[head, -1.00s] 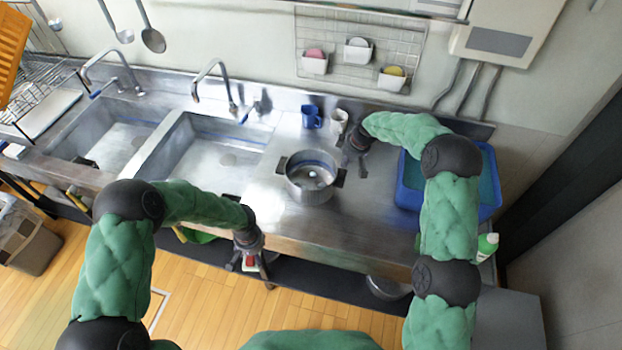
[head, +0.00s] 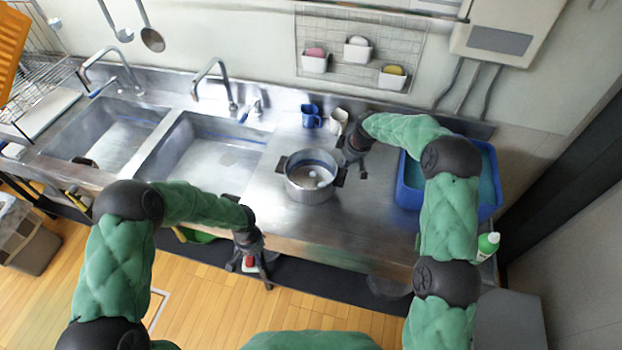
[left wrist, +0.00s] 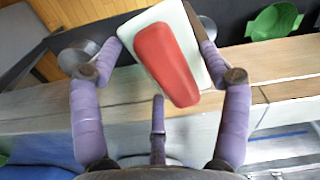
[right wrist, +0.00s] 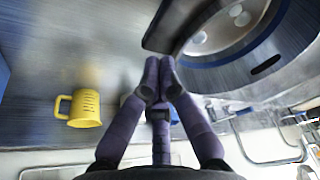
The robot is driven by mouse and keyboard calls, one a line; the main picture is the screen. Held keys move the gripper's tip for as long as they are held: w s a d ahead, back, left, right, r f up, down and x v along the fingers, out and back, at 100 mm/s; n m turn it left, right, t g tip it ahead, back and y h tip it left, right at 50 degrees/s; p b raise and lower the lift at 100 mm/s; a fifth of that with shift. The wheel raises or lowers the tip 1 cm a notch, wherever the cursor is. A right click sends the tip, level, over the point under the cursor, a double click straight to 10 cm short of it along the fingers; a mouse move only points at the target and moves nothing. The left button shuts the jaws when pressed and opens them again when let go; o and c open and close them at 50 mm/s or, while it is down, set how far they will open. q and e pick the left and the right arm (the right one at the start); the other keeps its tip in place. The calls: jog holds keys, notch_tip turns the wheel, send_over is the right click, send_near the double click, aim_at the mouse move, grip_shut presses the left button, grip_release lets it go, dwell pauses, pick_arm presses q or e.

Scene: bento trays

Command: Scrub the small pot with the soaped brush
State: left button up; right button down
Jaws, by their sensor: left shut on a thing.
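The small metal pot (head: 309,190) stands upright on the steel counter, with dark side handles and pale round spots inside. It shows partly in the right wrist view (right wrist: 245,72). My left gripper (head: 252,272) is in front of the counter's front edge. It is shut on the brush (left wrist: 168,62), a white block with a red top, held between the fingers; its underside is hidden. My right gripper (right wrist: 160,82) has its fingertips together with nothing seen between them. It is close beside the pot's right handle; whether they touch I cannot tell.
A blue mug (head: 311,117) and a pale mug (head: 339,120) stand behind the pot. A blue bin (head: 409,197) is at the right, with a green bottle (head: 487,246) in front. Two sink basins lie left. The counter in front of the pot is clear.

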pick_arm(q)
jog(key=shift+f+b, duration=0.55)
pick_arm(e)
jog(key=shift+f, duration=0.8)
jog(key=shift+r, duration=0.1)
pick_arm(q)
jog(key=shift+r+p, duration=1.35)
jog(key=shift+p, duration=0.05)
pick_arm(e)
jog(key=shift+r, duration=2.95)
